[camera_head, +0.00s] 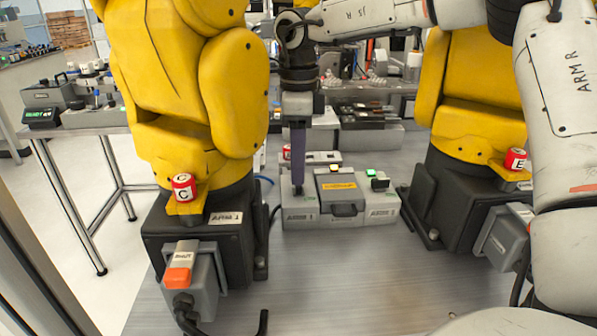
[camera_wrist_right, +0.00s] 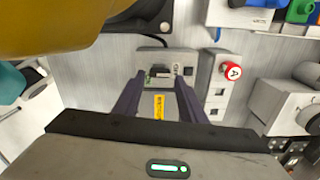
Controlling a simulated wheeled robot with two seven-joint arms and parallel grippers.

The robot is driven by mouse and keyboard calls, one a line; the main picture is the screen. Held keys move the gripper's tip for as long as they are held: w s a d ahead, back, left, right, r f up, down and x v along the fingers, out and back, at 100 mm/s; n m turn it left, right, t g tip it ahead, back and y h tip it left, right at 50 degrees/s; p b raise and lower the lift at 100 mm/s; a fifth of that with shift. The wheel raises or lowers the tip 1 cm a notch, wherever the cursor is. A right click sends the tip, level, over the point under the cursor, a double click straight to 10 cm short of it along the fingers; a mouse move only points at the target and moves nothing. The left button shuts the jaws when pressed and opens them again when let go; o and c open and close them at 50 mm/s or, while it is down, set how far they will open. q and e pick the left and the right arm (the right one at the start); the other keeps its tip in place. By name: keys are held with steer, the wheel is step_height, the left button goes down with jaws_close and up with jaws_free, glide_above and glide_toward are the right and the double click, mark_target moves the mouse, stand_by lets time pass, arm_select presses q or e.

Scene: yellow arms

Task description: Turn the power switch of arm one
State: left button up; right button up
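A grey control box (camera_head: 300,214) stands on the table between two yellow arms; its front label is too small to read surely. Its top has a small dark part near my fingers; I cannot tell whether this is the power switch. My right gripper (camera_head: 298,184) points down over the box's left part. In the wrist view the right gripper (camera_wrist_right: 158,78) has its two purple fingers spread, with nothing held. Between and beyond them are a yellow label (camera_wrist_right: 158,107) and a dark switch-like part with some green (camera_wrist_right: 159,73). My left gripper is not in view.
The left yellow robot arm (camera_head: 170,70) has a base labelled ARM 1 and a red C button (camera_head: 184,187). Another yellow arm (camera_head: 470,90) with a red E button (camera_head: 515,159) stands right. A red A button (camera_wrist_right: 232,71) is beside the box.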

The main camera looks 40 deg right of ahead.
step_height(320, 180, up, 8)
steer(key=shift+f+p, duration=0.25)
steer(key=shift+p, duration=0.05)
stand_by(0.4)
